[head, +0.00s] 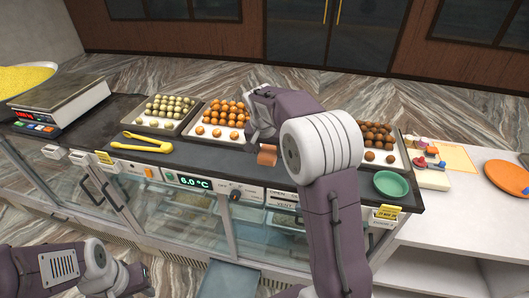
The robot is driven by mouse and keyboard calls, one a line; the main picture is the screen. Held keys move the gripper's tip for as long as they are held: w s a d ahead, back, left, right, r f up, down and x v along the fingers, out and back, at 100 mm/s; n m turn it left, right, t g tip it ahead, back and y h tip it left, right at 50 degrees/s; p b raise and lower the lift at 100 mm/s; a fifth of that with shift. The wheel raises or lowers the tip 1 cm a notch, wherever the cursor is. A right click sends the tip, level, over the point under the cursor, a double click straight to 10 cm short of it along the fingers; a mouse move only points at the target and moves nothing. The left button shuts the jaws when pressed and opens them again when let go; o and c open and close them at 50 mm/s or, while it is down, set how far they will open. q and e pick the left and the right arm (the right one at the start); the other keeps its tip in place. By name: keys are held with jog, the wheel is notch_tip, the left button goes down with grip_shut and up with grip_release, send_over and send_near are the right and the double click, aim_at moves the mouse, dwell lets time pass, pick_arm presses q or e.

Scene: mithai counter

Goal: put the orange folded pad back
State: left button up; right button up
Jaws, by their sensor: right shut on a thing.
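My right arm reaches over the counter, and my right gripper (262,138) points down near its front edge. It is shut on a small orange-brown piece, which looks like the orange folded pad (267,155). The pad hangs just below the fingers, in front of the tray of orange sweets; whether it touches the counter is unclear. My left arm is low at the lower left, with its end (145,278) away from the counter; its fingers are too small and dark to read.
Yellow tongs (148,143) lie left of the pad. Trays hold pale (166,108), orange (222,118) and brown sweets (377,137). A green bowl (391,184) stands right of my arm. A scale (62,103) is at left. An orange round item (508,177) lies on the white side counter (460,210).

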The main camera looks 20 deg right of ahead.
jog(key=shift+w+a+f, duration=0.15)
jog(key=shift+w+f, duration=0.15)
jog(key=shift+w, duration=0.3)
jog(key=shift+w+a+f, duration=0.1)
jog(key=shift+w+f, duration=0.2)
jog(key=shift+w, duration=0.25)
jog(key=shift+a, duration=0.1)
jog(key=shift+s+a+f+p, duration=0.1)
jog(key=shift+s+f+p, duration=0.2)
jog(key=shift+p, duration=0.15)
notch_tip(320, 180, down, 3)
jog(key=shift+s+r+p, duration=0.1)
jog(key=shift+r+p, duration=0.1)
jog(key=shift+p, duration=0.35)
jog(key=shift+f, duration=0.35)
jog(key=shift+w+f, duration=0.1)
jog(key=shift+w, duration=0.2)
jog(key=shift+f, duration=0.1)
jog(key=o, duration=1.2)
jog(key=shift+s, duration=0.15)
pick_arm(q)
notch_tip(320, 180, up, 2)
jog(key=shift+s+a+r, duration=0.1)
jog(key=shift+s+r, duration=0.05)
jog(key=shift+r, duration=0.05)
